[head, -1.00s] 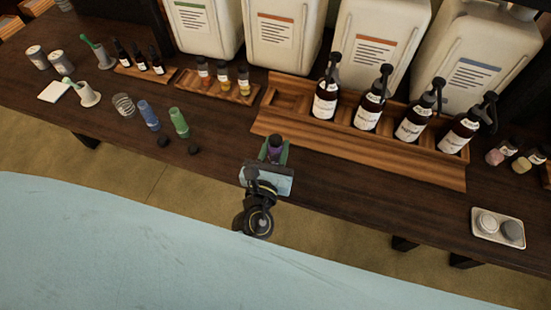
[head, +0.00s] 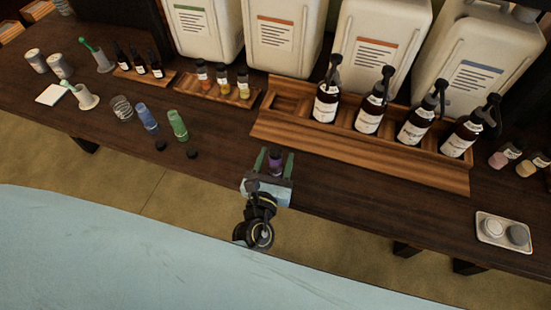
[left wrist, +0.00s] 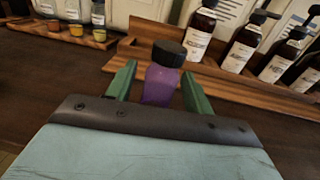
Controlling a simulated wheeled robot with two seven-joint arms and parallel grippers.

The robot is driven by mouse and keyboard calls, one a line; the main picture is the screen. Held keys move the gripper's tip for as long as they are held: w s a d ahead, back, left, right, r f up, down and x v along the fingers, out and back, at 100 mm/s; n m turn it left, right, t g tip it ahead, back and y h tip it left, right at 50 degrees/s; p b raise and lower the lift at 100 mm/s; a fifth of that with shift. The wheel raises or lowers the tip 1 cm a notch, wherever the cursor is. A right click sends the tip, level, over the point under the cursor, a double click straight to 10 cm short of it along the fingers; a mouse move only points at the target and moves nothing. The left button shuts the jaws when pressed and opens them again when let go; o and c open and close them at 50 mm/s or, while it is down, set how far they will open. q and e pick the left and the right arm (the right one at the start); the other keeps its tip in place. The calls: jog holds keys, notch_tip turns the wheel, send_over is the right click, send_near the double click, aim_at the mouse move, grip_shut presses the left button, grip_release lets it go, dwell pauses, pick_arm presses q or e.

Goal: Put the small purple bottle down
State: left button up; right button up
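The small purple bottle (head: 275,161) with a black cap stands upright on the dark table, just in front of the wooden rack. It also shows in the left wrist view (left wrist: 162,82), where its base is hidden behind my gripper body. My left gripper (head: 275,156) reaches in from the table's front edge. Its green fingers are open, one on each side of the bottle, with a visible gap at the left finger in the left wrist view. My right gripper is not in view.
The wooden rack (head: 360,158) with several dark pump bottles lies behind and right. A small tray (head: 503,246) lies far right. Table on both sides of the gripper is clear.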

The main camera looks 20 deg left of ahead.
pick_arm(q)
jog(key=shift+r, duration=0.2)
jog(key=s, duration=1.2)
jog(key=shift+d, duration=0.25)
jog(key=shift+f, duration=0.1)
jog(key=s+a+f+n+g, duration=0.3)
jog(key=f+n+g, duration=0.15)
jog(key=f, duration=0.45)
jog(key=s+a+f+n+g+y, duration=0.1)
jog(key=s+a+f+n+g, duration=0.3)
jog(key=f, duration=0.5)
jog(key=s+a+f+n+g, duration=0.25)
jog(key=f+n, duration=0.35)
jog(key=f, duration=0.3)
jog(key=s+a+f+n+g+h, duration=0.1)
jog(key=s+a+f+n+g, duration=0.1)
jog(key=s+f+n, duration=0.3)
jog(key=s+a+f+n+g+h, duration=0.1)
jog(key=s+f+n+g, duration=0.3)
jog(key=s+n, duration=0.7)
jog(key=shift+a+f+n, duration=0.55)
jog(key=shift+a+n, duration=0.15)
jog(key=shift+n, duration=0.55)
